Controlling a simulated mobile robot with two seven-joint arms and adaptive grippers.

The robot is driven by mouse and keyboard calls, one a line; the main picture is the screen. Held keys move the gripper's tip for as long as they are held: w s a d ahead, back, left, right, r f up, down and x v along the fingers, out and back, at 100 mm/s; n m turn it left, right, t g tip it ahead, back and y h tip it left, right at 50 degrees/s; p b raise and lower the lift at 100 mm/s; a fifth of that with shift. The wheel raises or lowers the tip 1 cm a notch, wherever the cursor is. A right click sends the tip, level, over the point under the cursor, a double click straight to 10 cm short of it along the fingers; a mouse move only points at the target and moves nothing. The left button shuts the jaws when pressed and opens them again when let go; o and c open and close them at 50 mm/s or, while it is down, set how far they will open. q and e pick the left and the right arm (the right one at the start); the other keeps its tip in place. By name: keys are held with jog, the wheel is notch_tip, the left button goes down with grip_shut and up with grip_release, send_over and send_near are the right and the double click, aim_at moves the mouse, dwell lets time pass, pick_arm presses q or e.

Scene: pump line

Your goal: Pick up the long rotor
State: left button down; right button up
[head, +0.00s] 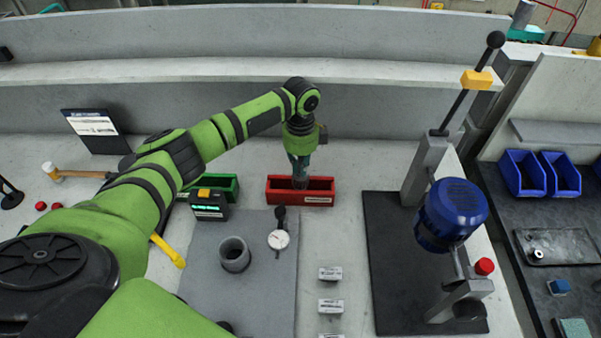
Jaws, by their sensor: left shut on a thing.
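My left gripper (300,165) reaches down from above into the red bin (318,198) at the back of the bench. It is shut on a small dark thing (300,183) at the bin's left half, which seems to be the long rotor. The gripper and the bin's front wall hide most of it, so its length and shape are unclear. My right gripper is not in view.
A green bin (225,187) stands left of the red one, partly behind a small display device (208,205). A dial gauge (278,238) and a grey ring (235,254) are on the grey mat (258,305). A lever press with a blue motor (452,213) stands at right.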

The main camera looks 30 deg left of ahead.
pick_arm(q)
jog(key=shift+w+r, duration=0.1)
jog(key=shift+r, duration=0.05)
jog(key=shift+r+b, duration=0.3)
jog(key=shift+r, duration=0.2)
notch_tip(320, 180, up, 2)
jog(key=shift+w+r+b, duration=0.1)
jog(key=shift+r+b, duration=0.1)
jog(key=shift+b, duration=0.35)
jog(key=d+r+b, duration=0.3)
jog(key=d+r, duration=0.4)
jog(key=d, duration=0.4)
jog(key=shift+s+d+r, duration=0.25)
jog(key=shift+s+d, duration=0.05)
jog(key=shift+d, duration=0.05)
jog(key=shift+s+f, duration=0.1)
